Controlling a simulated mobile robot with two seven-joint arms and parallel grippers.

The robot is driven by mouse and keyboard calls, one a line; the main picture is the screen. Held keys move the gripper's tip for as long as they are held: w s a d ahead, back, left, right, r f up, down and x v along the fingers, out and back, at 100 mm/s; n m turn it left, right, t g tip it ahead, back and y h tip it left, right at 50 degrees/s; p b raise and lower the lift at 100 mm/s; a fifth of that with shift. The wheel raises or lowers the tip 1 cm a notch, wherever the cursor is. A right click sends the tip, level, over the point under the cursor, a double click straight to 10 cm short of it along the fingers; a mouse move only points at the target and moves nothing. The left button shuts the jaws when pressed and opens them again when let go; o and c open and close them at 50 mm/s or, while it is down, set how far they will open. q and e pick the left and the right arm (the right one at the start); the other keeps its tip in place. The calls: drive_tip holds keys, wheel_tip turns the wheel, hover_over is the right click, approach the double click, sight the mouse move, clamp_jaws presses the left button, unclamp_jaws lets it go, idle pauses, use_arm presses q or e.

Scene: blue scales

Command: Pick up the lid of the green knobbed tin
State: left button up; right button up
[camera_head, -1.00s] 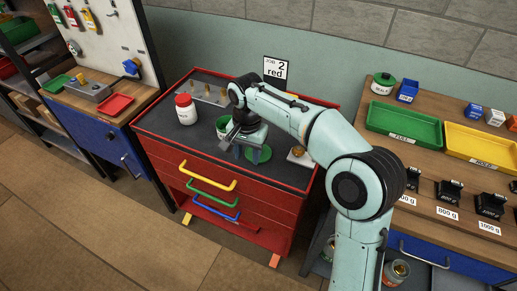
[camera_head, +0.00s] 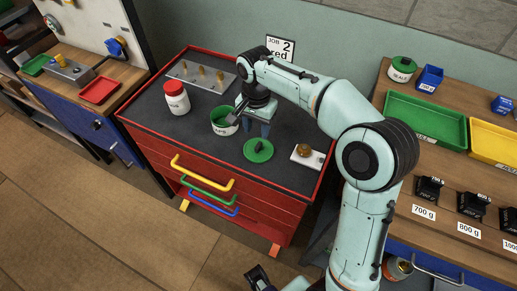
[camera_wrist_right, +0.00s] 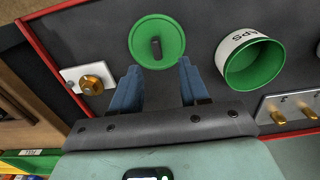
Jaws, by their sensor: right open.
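The green lid (camera_head: 258,150) with a dark knob lies on the dark top of the red cart, apart from the open white-and-green tin (camera_head: 223,127). In the right wrist view the lid (camera_wrist_right: 171,50) is just beyond the fingertips, its knob roughly centred between them. The tin (camera_wrist_right: 262,66) stands to its right there. My right gripper (camera_head: 252,122) is open and empty, behind the lid in the head view; its blue fingers (camera_wrist_right: 160,66) show in the wrist view. A dark part at the head view's bottom edge seems to be my left gripper (camera_head: 258,279); its jaws are unclear.
A white jar with a red lid (camera_head: 176,98) and a plate with brass pegs (camera_head: 208,75) stand left of the tin. A white block with a brass knob (camera_head: 306,157) lies right of the lid. A closed green-lidded tin (camera_head: 401,70) stands on the right bench.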

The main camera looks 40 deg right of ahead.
sight(258, 145)
drive_tip(key=shift+f, duration=0.8)
drive_tip(key=f, duration=0.3)
drive_tip(key=f+b, duration=0.1)
drive_tip(key=f, duration=0.1)
drive_tip(key=shift+s+d+f, duration=0.1)
drive_tip(key=shift+s+d, duration=0.05)
drive_tip(key=shift+s, duration=0.1)
clamp_jaws()
